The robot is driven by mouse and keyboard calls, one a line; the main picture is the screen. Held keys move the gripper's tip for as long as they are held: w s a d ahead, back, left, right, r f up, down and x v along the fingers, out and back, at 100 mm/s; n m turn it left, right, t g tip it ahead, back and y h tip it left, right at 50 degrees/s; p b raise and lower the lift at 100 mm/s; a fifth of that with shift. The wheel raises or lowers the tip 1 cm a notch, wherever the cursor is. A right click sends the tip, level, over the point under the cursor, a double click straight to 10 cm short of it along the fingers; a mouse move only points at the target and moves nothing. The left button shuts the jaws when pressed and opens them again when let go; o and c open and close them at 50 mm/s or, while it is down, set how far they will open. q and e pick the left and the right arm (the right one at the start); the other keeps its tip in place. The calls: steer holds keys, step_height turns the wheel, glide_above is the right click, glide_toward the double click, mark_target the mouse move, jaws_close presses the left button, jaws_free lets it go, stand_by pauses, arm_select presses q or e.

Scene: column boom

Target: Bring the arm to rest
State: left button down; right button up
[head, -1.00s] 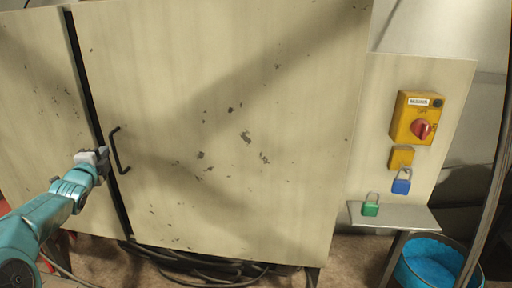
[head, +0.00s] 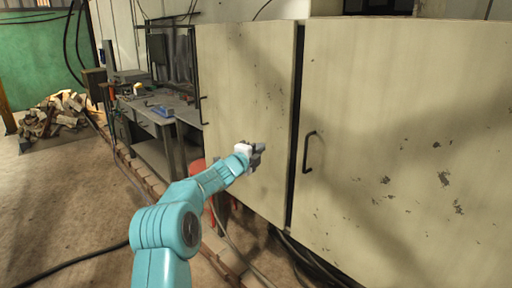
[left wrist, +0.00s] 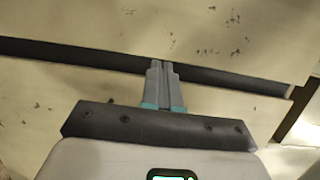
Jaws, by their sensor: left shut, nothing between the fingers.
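My left arm, teal, comes in from the lower left of the head view. Its gripper (head: 258,150) is in front of the cream cabinet's left door (head: 250,100), left of the dark gap between the doors. The left wrist view shows the two grey fingers (left wrist: 160,68) together, with nothing between them. The cabinet's dark gap runs behind the fingertips there. Whether the fingers touch the cabinet I cannot tell. My right gripper does not show.
The cabinet's right door (head: 400,150) has a black handle (head: 308,152). A workbench (head: 160,112) with tools stands left of the cabinet, and a woodpile (head: 55,115) lies farther back. Cables run along the floor under the cabinet. Open floor (head: 60,210) lies to the left.

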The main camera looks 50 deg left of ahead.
arm_select(q)
steer(key=w+d+f+n+g+h, duration=0.1)
steer(key=w+d+f+n+h, duration=0.15)
steer(key=d+f, duration=0.55)
steer(key=w+d+f+n+g+h, duration=0.1)
steer(key=d+f+n+g, duration=0.15)
steer(key=d+f, duration=0.45)
steer(key=s+d+f+n+g+h+p, duration=0.1)
steer(key=s+d+f+n, duration=0.1)
steer(key=d+f, duration=0.55)
steer(key=s+d+f+n+g+h, duration=0.2)
steer(key=d+f+n, duration=0.1)
steer(key=d+f, duration=0.4)
steer(key=s+d+f+n+g+h, duration=0.2)
steer(key=s+d+f+g, duration=0.1)
steer(key=s+d+f, duration=0.5)
steer(key=s+d+f+n+g, duration=0.1)
steer(key=s+d+f+g, duration=0.1)
steer(key=s+d, duration=0.3)
steer(key=s+d+f+n+g, duration=0.1)
steer(key=s+d, duration=0.4)
steer(key=s, duration=0.6)
steer(key=s+d+f+n+g+h+p, duration=0.1)
steer(key=s+d+g, duration=0.3)
steer(key=s, duration=0.4)
steer(key=shift+d+f+n, duration=0.55)
steer(key=shift+f+n, duration=0.15)
steer(key=shift+f, duration=0.15)
